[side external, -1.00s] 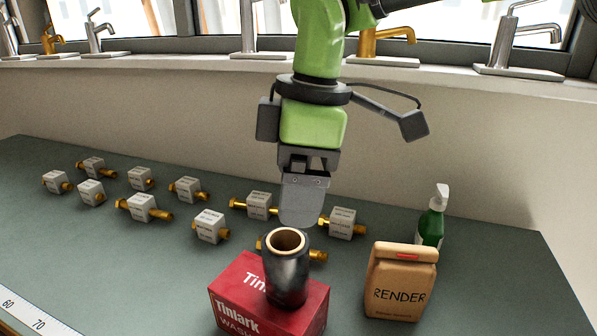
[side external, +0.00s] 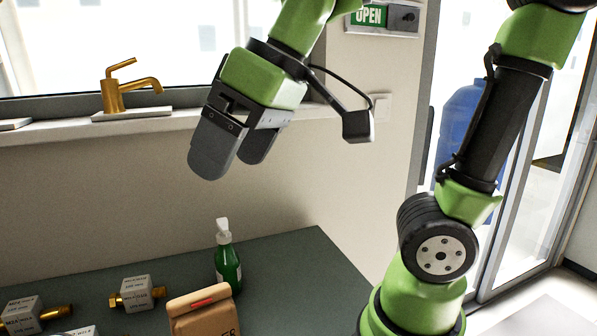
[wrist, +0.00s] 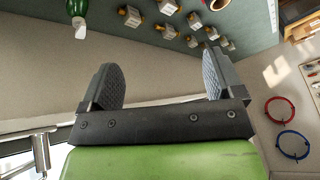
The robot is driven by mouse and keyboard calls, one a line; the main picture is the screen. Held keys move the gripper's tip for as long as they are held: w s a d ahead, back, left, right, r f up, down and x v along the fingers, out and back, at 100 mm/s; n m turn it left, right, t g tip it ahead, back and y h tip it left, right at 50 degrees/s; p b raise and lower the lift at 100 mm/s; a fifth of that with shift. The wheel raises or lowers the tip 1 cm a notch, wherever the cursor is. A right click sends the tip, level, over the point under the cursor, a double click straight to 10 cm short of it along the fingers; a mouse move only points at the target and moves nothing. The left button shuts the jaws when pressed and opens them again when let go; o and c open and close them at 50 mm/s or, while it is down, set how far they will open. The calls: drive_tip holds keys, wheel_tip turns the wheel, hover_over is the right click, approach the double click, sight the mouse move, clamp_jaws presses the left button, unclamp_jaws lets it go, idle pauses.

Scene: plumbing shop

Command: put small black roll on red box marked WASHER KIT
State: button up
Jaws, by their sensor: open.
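My gripper (side external: 230,166) is open and empty. It hangs tilted high above the back of the bench in the side view, and its spread fingers show in the wrist view (wrist: 162,68) with nothing between them. The small black roll and the red WASHER KIT box are outside the side view now. In the wrist view, a round copper-coloured opening (wrist: 218,4), cut by the top edge, looks like the end of the roll. I cannot make out the red box there, nor what the roll rests on now.
White-boxed brass fittings (side external: 137,293) lie to the left. A gold tap (side external: 125,92) stands on the sill. Red and blue hose coils (wrist: 293,145) show right in the wrist view.

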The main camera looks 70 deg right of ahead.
drive_tip(key=s+d+f+m+t, duration=0.2)
drive_tip(key=s+d+f+m, duration=0.1)
drive_tip(key=s+m, duration=0.2)
drive_tip(key=shift+s+h, duration=0.3)
drive_tip(key=shift+s, duration=0.35)
